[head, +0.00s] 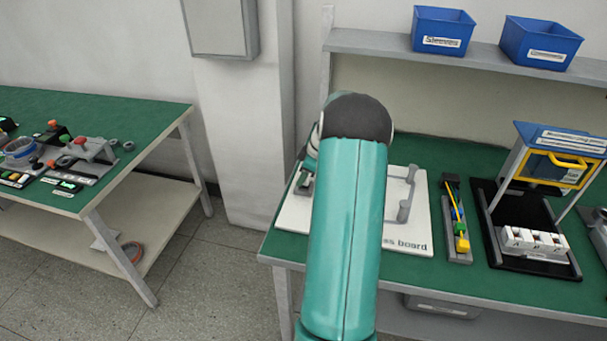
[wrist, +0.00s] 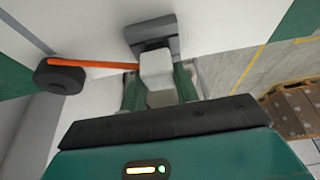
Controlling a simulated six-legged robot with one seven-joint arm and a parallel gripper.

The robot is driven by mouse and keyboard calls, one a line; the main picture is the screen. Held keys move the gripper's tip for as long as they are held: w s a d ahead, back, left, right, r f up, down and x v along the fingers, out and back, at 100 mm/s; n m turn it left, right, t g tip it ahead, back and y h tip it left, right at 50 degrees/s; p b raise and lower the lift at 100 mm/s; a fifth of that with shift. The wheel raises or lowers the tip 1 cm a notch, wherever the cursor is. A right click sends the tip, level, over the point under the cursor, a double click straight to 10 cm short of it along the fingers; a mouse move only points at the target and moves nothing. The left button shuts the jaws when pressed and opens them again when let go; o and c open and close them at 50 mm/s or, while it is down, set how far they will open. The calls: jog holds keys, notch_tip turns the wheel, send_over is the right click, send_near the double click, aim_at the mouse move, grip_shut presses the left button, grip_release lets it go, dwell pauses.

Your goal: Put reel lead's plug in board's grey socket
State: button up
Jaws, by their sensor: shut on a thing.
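In the wrist view my gripper (wrist: 159,91) is shut on a pale, blocky plug (wrist: 157,66), with a green finger on each side of it. The plug's far end meets or overlaps the grey socket (wrist: 152,32) on the white board (wrist: 95,20). I cannot tell how deep it sits in the socket. An orange lead (wrist: 95,64) runs from a dark rounded piece (wrist: 60,77) at left towards the plug. In the head view my teal arm covers the middle of the board (head: 420,232) and hides the plug and fingers.
Grey pegs (head: 404,208) stand on the board's right part. To its right are a grey tray with yellow and blue tools (head: 459,225) and a black fixture with white blocks (head: 533,241). Blue bins (head: 442,30) sit on the shelf above. Another green table (head: 100,110) stands at left.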

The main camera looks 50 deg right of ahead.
jog(key=shift+f, duration=0.8)
jog(key=o, duration=1.1)
jog(key=v, duration=1.4)
jog(key=shift+f, duration=0.1)
